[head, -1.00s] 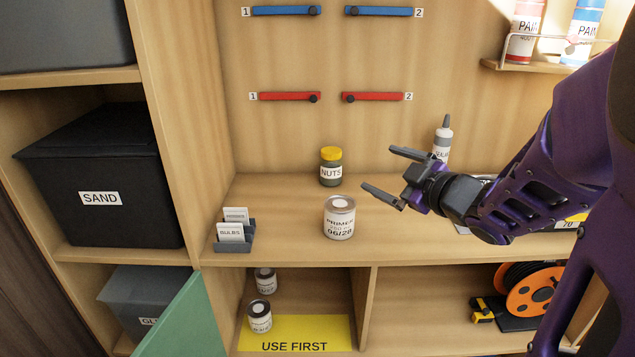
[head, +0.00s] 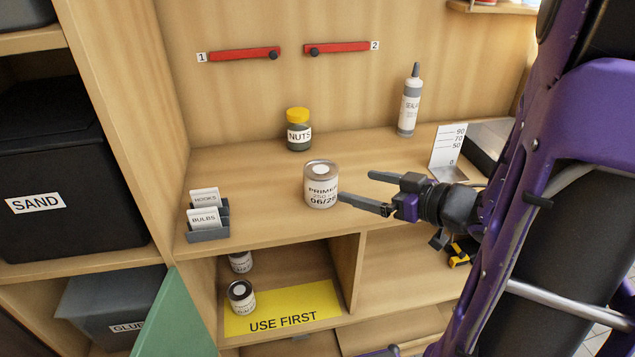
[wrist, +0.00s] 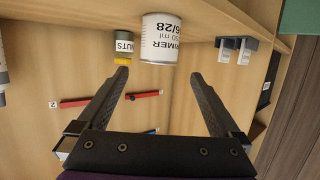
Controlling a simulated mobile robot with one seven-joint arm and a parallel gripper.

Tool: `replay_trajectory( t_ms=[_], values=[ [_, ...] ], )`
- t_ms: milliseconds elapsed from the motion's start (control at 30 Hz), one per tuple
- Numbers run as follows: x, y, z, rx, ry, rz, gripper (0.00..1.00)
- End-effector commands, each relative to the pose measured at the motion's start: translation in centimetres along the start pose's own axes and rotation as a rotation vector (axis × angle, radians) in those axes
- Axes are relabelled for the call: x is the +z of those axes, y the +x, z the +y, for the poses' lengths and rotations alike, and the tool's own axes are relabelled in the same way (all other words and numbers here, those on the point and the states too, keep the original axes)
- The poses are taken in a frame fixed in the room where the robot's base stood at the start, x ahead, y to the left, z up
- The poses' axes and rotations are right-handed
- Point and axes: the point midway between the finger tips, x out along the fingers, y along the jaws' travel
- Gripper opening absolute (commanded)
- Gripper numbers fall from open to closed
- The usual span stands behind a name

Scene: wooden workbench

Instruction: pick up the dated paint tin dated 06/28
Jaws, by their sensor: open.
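The paint tin (head: 321,185) labelled PRIMER 06/28 stands upright on the workbench top, white with a grey lid. My gripper (head: 378,193) is open and empty just right of the tin, its fingers pointing toward it. In the wrist view the tin (wrist: 160,40) appears upside down, ahead of and between the two open fingers (wrist: 160,88), with a gap to them. Two more small tins stand on the shelf below, one in front (head: 241,297) and one behind (head: 241,262); I cannot read their dates.
A NUTS jar (head: 299,130) stands behind the tin, and a sealant tube (head: 409,102) at back right. A card holder (head: 208,232) is at left, a marked height gauge (head: 448,148) at right. A yellow USE FIRST mat (head: 310,302) lies on the lower shelf.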

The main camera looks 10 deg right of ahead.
Motion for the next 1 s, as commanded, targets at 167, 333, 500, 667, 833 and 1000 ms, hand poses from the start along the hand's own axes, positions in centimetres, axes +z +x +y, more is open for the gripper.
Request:
replay_trajectory(
  t_ms=[167,333,500,667,833,1000],
  values=[
    [0.2,4.2,-0.1,-0.005,-0.003,0.0,1.0],
    [0.2,7.7,-0.1,-0.004,-0.002,0.0,1.0],
    [0.1,9.8,0.0,0.0,-0.002,0.0,1.0],
    [0.1,10.7,0.0,-0.001,-0.003,-0.001,1.0],
    [0.3,13.2,0.0,-0.003,-0.003,0.0,1.0],
    [0.1,15.1,0.1,-0.001,-0.004,0.0,1.0]
  ],
)
